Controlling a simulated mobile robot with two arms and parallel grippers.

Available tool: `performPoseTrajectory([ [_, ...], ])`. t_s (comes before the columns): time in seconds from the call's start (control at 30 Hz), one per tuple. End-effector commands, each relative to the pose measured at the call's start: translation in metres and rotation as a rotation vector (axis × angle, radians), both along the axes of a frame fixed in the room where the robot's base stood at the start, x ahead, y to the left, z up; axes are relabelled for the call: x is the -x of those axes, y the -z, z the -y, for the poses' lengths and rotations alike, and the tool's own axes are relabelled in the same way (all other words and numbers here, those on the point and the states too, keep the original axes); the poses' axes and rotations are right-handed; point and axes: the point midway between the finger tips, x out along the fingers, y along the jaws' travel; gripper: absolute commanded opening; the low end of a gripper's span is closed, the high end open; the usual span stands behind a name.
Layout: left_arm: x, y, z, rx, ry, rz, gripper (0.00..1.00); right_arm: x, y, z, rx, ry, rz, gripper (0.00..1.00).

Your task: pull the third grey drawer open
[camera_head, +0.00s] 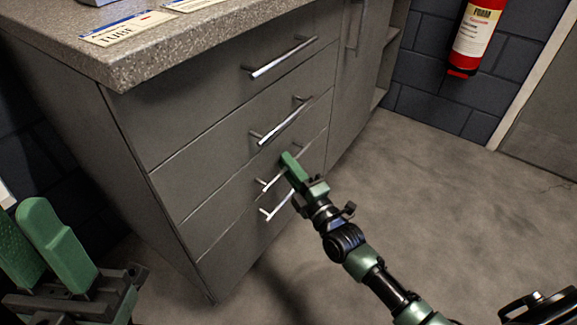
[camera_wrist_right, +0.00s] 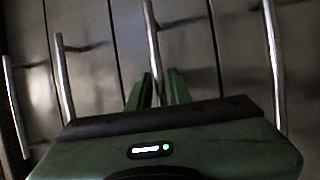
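The grey cabinet (camera_head: 130,130) has several stacked drawers with silver bar handles, all flush. The third drawer's handle (camera_head: 264,185) is partly hidden behind my right gripper (camera_head: 289,160) in the head view. In the right wrist view the green fingers of my right gripper (camera_wrist_right: 160,88) stand apart, one on each side of a bar handle (camera_wrist_right: 151,40). Contact with the bar cannot be made out. My left gripper (camera_head: 35,240) is at the lower left in the head view, its fingers apart and empty, away from the drawers.
The speckled worktop (camera_head: 190,48) overhangs the drawers. The second handle (camera_head: 280,122) lies above my right gripper and the bottom handle (camera_head: 277,207) just below. Bare concrete floor (camera_head: 440,200) lies open to the right. A red extinguisher (camera_head: 474,40) hangs on the wall.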

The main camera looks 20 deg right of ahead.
Motion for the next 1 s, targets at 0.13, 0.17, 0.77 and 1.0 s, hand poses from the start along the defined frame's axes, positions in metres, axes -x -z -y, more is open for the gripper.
performPoseTrajectory([
  [0.13,-0.0001,0.0,0.0001,0.0,0.0,-0.001,0.36,0.0003,0.0002,0.0001,0.0,0.0,0.0,0.0],
  [0.17,-0.0002,0.0,0.0002,0.0,0.0,-0.001,0.36,0.0003,0.0002,0.0001,0.0,0.0,0.0,0.0],
  [0.77,-0.0002,0.0003,0.0001,0.0,0.0,-0.001,0.36,0.0006,0.0005,0.0002,0.0,0.0,-0.001,0.0],
  [1.0,-0.0003,0.0003,0.0,0.0,0.0,-0.001,0.36,0.0006,0.0006,0.0002,0.0,0.0,-0.001,0.0],
])
